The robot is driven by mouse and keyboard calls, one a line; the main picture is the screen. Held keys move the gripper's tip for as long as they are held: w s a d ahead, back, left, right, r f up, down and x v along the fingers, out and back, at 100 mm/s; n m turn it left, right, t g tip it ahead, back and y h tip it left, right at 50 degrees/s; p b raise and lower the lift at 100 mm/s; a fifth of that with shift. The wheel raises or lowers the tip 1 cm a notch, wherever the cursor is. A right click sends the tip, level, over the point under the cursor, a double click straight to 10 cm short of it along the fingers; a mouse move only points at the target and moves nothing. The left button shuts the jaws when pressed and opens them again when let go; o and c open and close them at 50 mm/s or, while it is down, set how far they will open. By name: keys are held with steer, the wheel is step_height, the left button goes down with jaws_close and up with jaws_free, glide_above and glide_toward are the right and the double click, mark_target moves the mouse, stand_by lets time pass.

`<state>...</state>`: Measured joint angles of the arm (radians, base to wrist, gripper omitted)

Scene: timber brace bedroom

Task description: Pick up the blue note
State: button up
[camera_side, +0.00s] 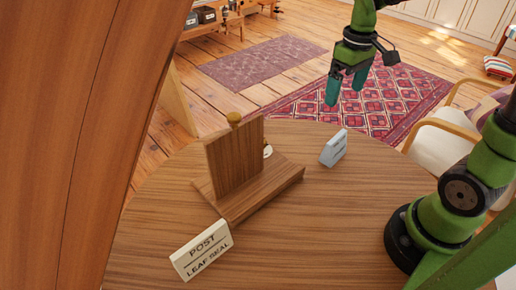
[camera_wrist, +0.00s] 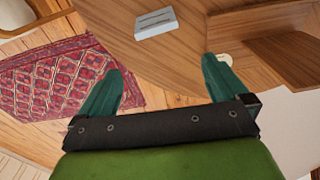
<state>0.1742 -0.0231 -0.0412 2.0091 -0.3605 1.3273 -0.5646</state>
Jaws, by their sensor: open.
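The blue note (camera_side: 333,148) is a small pale-blue block standing on the round wooden table, right of the wooden stand. It also shows near the top of the wrist view (camera_wrist: 155,23), with faint lettering on its face. My gripper (camera_side: 346,88) is open and empty, raised above the far side of the table, higher than the note and apart from it. In the wrist view its two green fingers (camera_wrist: 162,68) are spread wide, with the note beyond the tips.
A wooden stand (camera_side: 235,160) with an upright panel is left of the note. A cream sign (camera_side: 201,250) reading "POST LEAF SEAL" stands in front. The table (camera_side: 330,220) is clear before the note.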

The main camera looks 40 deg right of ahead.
steer(key=n, duration=0.1)
glide_toward(337, 137)
steer(key=f, duration=0.5)
steer(key=shift+w+f, duration=0.25)
steer(key=shift+s+f, duration=0.1)
steer(key=shift+f, duration=2.65)
steer(key=shift+c, duration=0.3)
steer(key=c, duration=0.7)
